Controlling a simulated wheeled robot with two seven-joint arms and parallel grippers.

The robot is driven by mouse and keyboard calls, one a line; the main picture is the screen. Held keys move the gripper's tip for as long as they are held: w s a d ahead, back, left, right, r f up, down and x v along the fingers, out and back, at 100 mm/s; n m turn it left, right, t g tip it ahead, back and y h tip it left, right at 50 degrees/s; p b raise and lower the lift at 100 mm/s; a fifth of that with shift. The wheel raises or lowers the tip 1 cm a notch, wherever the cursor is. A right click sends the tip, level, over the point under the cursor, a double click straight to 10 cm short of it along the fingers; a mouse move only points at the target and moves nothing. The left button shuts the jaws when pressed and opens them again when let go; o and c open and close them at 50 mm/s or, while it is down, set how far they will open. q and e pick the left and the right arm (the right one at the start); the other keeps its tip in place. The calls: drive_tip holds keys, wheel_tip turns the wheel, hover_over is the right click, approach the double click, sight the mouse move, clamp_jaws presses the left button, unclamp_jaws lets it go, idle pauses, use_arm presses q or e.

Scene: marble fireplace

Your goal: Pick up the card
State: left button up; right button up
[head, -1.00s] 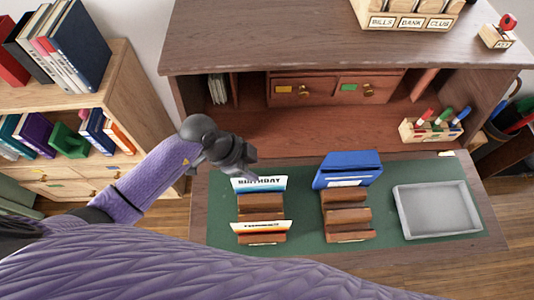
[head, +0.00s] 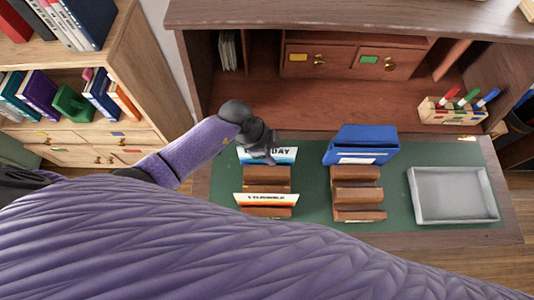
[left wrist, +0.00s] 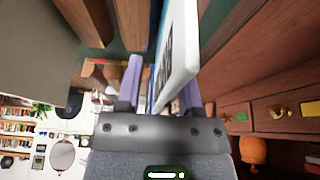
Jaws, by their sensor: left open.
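A white card with a blue lower part and dark lettering ending in "DAY" (head: 283,155) stands at the back of the left wooden rack (head: 267,187). A second card (head: 266,199) with an orange lower edge stands at the front of that rack. My left gripper (head: 268,157) is at the back card's upper left and hides part of its lettering. In the left wrist view the open jaws (left wrist: 160,85) have the white card (left wrist: 177,45) between the two fingers. I cannot tell whether either finger touches it. My right gripper is not in view.
A second wooden rack (head: 358,188) holds blue envelopes (head: 362,143) to the right. A grey tray (head: 453,196) lies at the right of the green mat (head: 397,205). The desk's drawers (head: 353,60) and a pen box (head: 452,109) are behind. A bookshelf (head: 135,75) stands left.

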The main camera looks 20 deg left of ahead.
use_arm(q)
drive_tip(key=shift+f, duration=0.25)
idle(0.3)
clamp_jaws()
